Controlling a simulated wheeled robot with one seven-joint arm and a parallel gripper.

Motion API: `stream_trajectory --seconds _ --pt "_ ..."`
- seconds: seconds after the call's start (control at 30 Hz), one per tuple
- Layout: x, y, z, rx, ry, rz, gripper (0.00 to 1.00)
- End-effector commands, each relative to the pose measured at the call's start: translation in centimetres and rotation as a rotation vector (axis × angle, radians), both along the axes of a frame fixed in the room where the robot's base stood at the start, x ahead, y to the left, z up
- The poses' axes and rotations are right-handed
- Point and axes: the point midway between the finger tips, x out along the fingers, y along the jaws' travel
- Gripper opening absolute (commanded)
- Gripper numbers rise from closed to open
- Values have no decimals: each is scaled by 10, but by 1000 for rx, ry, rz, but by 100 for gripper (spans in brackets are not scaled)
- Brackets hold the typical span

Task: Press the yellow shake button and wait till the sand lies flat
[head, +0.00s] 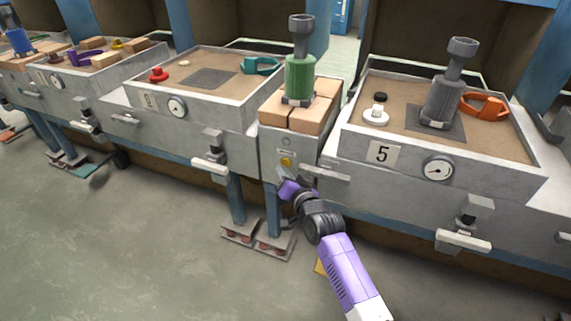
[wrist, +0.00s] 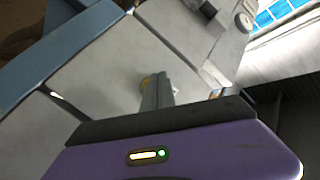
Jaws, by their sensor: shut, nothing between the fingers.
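The yellow button (head: 286,162) is on the front of the narrow grey panel between two sand boxes in the head view. My gripper (head: 283,177) is shut and empty, with its tip just below the button. In the wrist view my shut fingers (wrist: 157,91) partly cover the yellow button (wrist: 145,82); I cannot tell whether they touch it. Box 5 (head: 365,151) stands right of the panel. Its sand (head: 390,92) looks mostly level, with a grey metal piece (head: 441,98) standing on a dark grid. Fine unevenness in the sand is too small to tell.
A green cylinder (head: 299,78) stands on wooden blocks (head: 310,119) above the panel. A white handle (head: 325,171) juts out right of my gripper. Another sand box (head: 215,105) is on the left.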

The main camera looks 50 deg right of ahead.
Motion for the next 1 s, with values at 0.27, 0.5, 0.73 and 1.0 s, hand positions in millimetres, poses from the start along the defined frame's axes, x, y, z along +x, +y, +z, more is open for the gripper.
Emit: stream_trajectory --seconds 0.27,0.5,0.73,1.0 --pt "2 -7 0 0 0 0 0" --pt "2 -6 0 0 0 0 0" --pt "3 -8 0 1 0 0 0" --pt "4 -11 0 0 -1 -1 0"
